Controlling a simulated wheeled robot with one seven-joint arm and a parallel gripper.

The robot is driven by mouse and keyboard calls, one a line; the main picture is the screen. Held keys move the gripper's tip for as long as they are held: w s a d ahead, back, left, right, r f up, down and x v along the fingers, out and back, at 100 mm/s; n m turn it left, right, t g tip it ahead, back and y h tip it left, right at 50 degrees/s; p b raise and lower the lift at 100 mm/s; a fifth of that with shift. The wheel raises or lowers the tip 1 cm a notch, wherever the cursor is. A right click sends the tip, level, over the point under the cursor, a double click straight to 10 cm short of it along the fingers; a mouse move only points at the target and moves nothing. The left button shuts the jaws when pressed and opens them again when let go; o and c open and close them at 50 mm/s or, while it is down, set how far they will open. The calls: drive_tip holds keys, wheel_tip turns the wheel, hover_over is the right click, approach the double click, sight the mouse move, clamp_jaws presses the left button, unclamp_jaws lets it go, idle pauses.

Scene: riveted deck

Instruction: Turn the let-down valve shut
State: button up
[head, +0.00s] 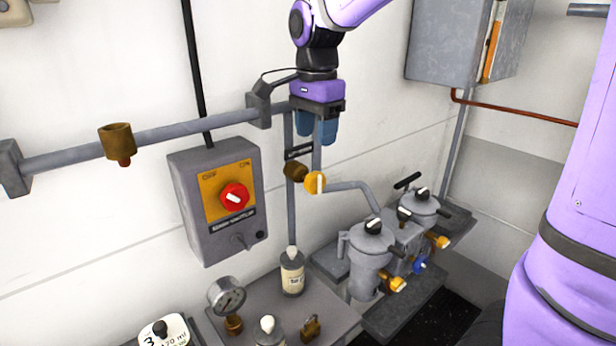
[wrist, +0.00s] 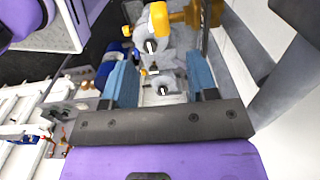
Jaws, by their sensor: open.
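A yellow round valve knob (head: 316,182) with a pale bar across its face sits on a grey pipe beside a brown fitting (head: 294,172), below a small dark label plate (head: 299,151). I cannot read the plate; this looks like the let-down valve. My gripper (head: 316,135) hangs just above the knob, apart from it, pointing down with its blue fingers open and empty. In the wrist view, yellow valve parts (wrist: 158,18) show beyond the open fingers (wrist: 160,80), near the top edge. I cannot tell the knob's exact turn.
A grey switch box (head: 212,232) with a red knob is on the wall at left. Grey filter pots (head: 371,262) with yellow outlets stand at lower right. A horizontal pipe (head: 190,130) runs along the wall.

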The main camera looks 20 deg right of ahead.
sight(316, 173)
wheel_tip(316, 173, down, 10)
drive_tip(key=shift+r, duration=0.15)
idle(0.3)
drive_tip(key=c, duration=0.9)
